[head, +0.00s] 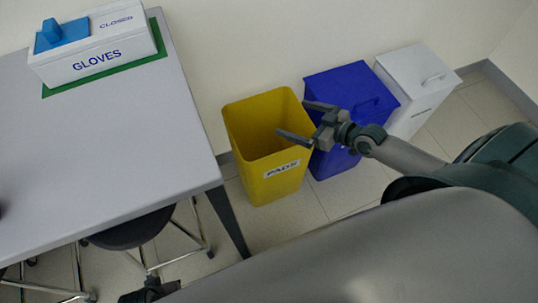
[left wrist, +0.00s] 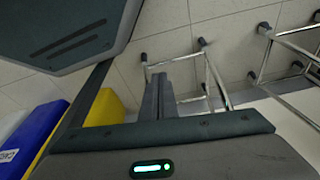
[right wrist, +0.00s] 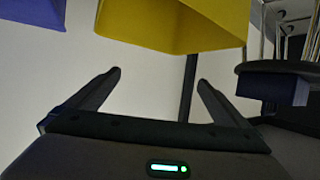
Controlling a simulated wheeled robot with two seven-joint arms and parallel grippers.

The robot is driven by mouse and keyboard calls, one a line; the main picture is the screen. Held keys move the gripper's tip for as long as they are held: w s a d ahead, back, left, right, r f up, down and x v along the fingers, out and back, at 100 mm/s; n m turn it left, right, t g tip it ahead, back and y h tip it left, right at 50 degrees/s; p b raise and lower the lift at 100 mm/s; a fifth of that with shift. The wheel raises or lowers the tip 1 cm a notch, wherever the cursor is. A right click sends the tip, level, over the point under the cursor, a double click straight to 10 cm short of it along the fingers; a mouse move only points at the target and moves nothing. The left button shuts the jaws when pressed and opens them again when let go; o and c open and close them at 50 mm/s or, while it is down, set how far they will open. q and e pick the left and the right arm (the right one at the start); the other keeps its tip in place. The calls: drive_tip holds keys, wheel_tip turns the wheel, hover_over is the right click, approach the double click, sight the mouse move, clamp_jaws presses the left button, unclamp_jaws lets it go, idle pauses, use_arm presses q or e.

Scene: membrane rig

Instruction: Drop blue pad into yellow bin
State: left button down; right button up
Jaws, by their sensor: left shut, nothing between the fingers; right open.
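The yellow bin (head: 265,188), labelled PADS, stands on the floor at the picture's middle in the head view. Its top is open, and I see no blue pad in the visible part of its inside. My right gripper (head: 291,118) is open and empty, over the bin's right side; its spread fingers also show in the right wrist view (right wrist: 159,77), with the yellow bin (right wrist: 175,25) beyond them. My left gripper (left wrist: 160,95) is shut and empty in the left wrist view. A blue block (right wrist: 270,88) shows at the dark stool seat; I cannot tell whether it is the pad.
A blue bin (head: 350,95) and a white bin (head: 418,85) stand right of the yellow one. A grey table (head: 110,150) at left carries a white GLOVES box (head: 95,50) with a blue part on top. A stool (head: 130,232) is partly under it.

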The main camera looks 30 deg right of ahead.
use_arm(q)
drive_tip(key=shift+f, duration=0.85)
use_arm(e)
drive_tip(key=v, duration=0.7)
use_arm(q)
drive_tip(key=shift+r, duration=0.15)
use_arm(e)
drive_tip(key=s+f+m+g+h+p, duration=0.1)
drive_tip(key=s+f+h+p, duration=0.15)
drive_tip(key=f, duration=0.55)
drive_tip(key=s+f+m+g+h+p, duration=0.1)
drive_tip(key=s+f+p, duration=0.2)
drive_tip(key=f, duration=0.6)
use_arm(q)
wheel_tip(320, 180, down, 10)
drive_tip(key=d+t+p, duration=0.2)
drive_tip(key=p, duration=0.1)
drive_tip(key=shift+w+d+t+h, duration=0.15)
drive_tip(key=shift+w+t+h, duration=0.15)
drive_tip(key=shift+w+h, duration=0.15)
use_arm(e)
drive_tip(key=s+a+f+g, duration=0.4)
drive_tip(key=s+a+f, duration=0.8)
drive_tip(key=a, duration=0.5)
wheel_tip(320, 180, down, 2)
drive_tip(key=shift+s+f+m+g+h, duration=0.2)
drive_tip(key=shift+s+m+g+h, duration=0.1)
drive_tip(key=shift+g+h, duration=0.15)
use_arm(q)
drive_tip(key=shift+f, duration=0.2)
